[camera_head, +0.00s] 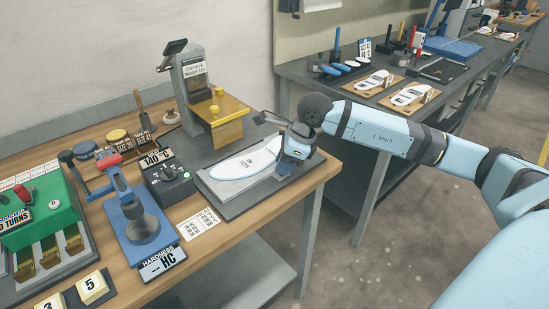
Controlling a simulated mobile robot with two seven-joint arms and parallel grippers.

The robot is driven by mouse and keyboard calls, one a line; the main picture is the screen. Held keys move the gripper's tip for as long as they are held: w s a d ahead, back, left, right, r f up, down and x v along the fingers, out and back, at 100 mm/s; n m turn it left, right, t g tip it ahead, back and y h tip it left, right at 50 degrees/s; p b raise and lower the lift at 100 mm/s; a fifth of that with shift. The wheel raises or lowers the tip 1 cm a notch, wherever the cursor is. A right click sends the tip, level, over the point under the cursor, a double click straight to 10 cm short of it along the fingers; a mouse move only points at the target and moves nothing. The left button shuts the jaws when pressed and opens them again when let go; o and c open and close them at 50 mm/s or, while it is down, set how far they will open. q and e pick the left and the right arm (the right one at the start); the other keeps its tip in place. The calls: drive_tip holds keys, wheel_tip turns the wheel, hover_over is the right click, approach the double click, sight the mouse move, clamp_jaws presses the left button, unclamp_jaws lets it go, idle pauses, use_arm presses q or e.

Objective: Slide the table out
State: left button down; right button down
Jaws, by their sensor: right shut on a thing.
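The sliding table is a flat grey plate (222,188) on a darker base, in front of a grey press column (190,75) with a yellow guard (220,128). A white insole-shaped piece (247,163) lies on the plate, clear of the guard. My right gripper (285,166) comes in from the right and is shut at the plate's right end. The part between its fingers is mostly hidden by the gripper. My left gripper is not in view.
Left of the plate stand a black control box (168,180), a blue hardness tester (138,220) and a green counter unit (45,215). A printed card (199,224) lies in front. A second bench (450,88) with wooden boards is at the right, with open floor between.

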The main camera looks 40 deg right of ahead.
drive_tip(key=shift+s+d, duration=0.1)
drive_tip(key=shift+s, duration=0.8)
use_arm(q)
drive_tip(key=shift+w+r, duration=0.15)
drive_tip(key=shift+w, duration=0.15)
use_arm(e)
drive_tip(key=shift+s, duration=0.35)
drive_tip(key=c, duration=0.9)
unclamp_jaws()
drive_tip(key=shift+c, duration=0.2)
drive_tip(key=shift+r, duration=0.1)
use_arm(q)
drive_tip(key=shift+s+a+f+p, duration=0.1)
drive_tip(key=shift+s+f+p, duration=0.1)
drive_tip(key=shift+p, duration=0.2)
use_arm(e)
drive_tip(key=v, duration=1.3)
drive_tip(key=shift+s+r, duration=0.2)
drive_tip(key=shift+r, duration=0.05)
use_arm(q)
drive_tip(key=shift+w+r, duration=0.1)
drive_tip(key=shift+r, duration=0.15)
use_arm(e)
drive_tip(key=shift+d, duration=0.1)
